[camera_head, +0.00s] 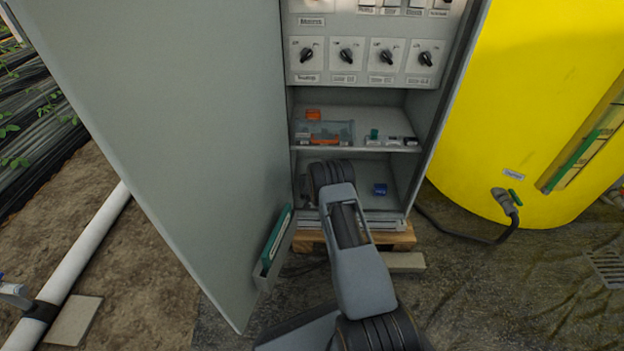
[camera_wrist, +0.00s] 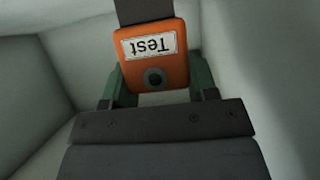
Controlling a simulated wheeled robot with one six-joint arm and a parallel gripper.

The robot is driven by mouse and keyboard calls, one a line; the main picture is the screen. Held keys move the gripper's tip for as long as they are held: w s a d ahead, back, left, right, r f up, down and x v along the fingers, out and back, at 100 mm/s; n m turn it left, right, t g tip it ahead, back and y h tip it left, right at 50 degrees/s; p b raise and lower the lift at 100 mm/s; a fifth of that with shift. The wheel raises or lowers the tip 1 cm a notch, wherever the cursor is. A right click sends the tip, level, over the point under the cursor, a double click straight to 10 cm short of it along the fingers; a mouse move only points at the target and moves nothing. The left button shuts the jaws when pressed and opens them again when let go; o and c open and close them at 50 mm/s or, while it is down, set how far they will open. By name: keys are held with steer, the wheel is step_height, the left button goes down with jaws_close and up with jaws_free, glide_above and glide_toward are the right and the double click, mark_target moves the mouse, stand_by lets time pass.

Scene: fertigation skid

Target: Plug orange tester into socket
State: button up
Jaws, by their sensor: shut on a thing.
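The orange tester (camera_wrist: 128,68) fills the middle of the wrist view. It has a white "Test" label, upside down in the picture, and a dark round spot below it. My gripper (camera_wrist: 156,84) is shut on it, with a green finger on each side. A dark grey strip meets the tester's far end at the top; I cannot tell whether it touches. In the head view my arm reaches into the lower compartment of the grey cabinet (camera_head: 420,130), and the arm hides the gripper and tester. I cannot make out the socket.
A shelf (camera_head: 365,147) above the arm carries a clear bin (camera_head: 345,130), an orange item (camera_head: 313,114) and small parts. A blue item (camera_head: 380,189) lies right of the arm. The open cabinet door (camera_head: 180,130) stands left; a yellow tank (camera_head: 520,110) stands right.

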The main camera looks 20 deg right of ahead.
steer(key=shift+f, duration=0.15)
steer(key=shift+f, duration=0.35)
steer(key=shift+f, duration=0.2)
stand_by(0.5)
steer(key=shift+f, duration=0.3)
steer(key=shift+f, duration=0.35)
stand_by(0.3)
steer(key=o, duration=1.1)
steer(key=shift+c, duration=0.2)
steer(key=shift+s, duration=0.1)
